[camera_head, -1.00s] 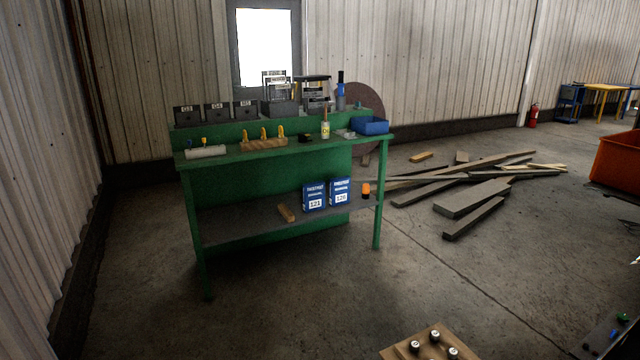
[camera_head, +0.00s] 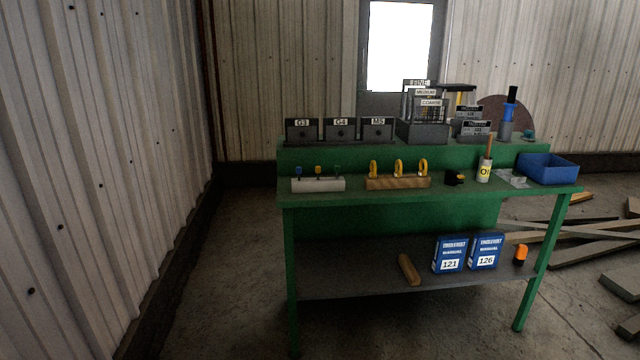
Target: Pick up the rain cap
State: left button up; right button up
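I cannot make out a rain cap for certain in this view. A green workbench (camera_head: 400,227) stands ahead and holds several small items. On its top are a white block with small coloured pieces (camera_head: 318,184), a wooden block with yellow rings (camera_head: 398,183), a small black item (camera_head: 454,178), an oil bottle (camera_head: 485,171), a clear small part (camera_head: 512,178) and an open blue bin (camera_head: 547,168), whose inside is mostly hidden. Neither of my grippers is in view.
Bins labelled G3 (camera_head: 302,131), G4 (camera_head: 340,130) and M5 (camera_head: 377,129) stand on the raised back shelf. Blue manual boxes (camera_head: 450,254) sit on the lower shelf. Loose planks (camera_head: 590,235) lie at the right. Corrugated wall (camera_head: 90,180) is at the left.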

aim_at(452, 180)
jog(key=i+l+z, duration=0.15)
jog(key=i, duration=0.7)
jog(key=i+l+z, duration=0.15)
jog(key=i, duration=0.75)
